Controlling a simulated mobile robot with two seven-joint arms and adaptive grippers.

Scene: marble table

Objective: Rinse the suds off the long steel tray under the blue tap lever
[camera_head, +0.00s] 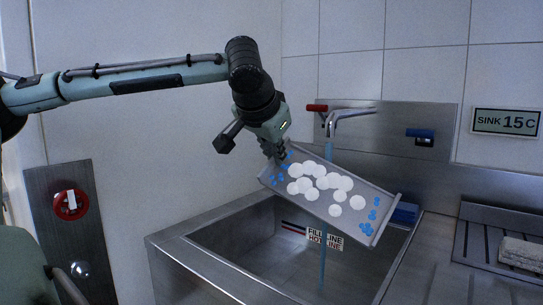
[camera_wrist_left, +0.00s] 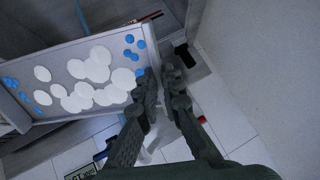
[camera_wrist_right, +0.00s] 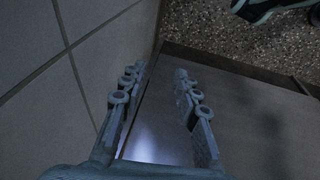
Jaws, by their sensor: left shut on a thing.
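The long steel tray (camera_head: 312,210) hangs tilted over the sink, its right end lower. White suds lie in round patches across its middle, with blue drops near both ends. My left gripper (camera_head: 277,156) is shut on the tray's upper left end; its fingers (camera_wrist_left: 161,70) also show at the tray's edge in the left wrist view. The blue tap lever (camera_head: 420,133) is on the steel back panel, right of the spout (camera_head: 352,113). A blue water stream (camera_head: 328,151) shows above and below the tray; whether it touches the tray is unclear. My right gripper (camera_wrist_right: 158,76) is open and empty.
The steel sink (camera_head: 215,232) lies below the tray, with a fill-line label (camera_head: 324,238) inside. A red lever (camera_head: 317,108) sits left of the spout. A blue block (camera_head: 405,213) is behind the tray's lower end. A ribbed drainboard (camera_head: 485,240) holds a pale stack (camera_head: 521,252) at right.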

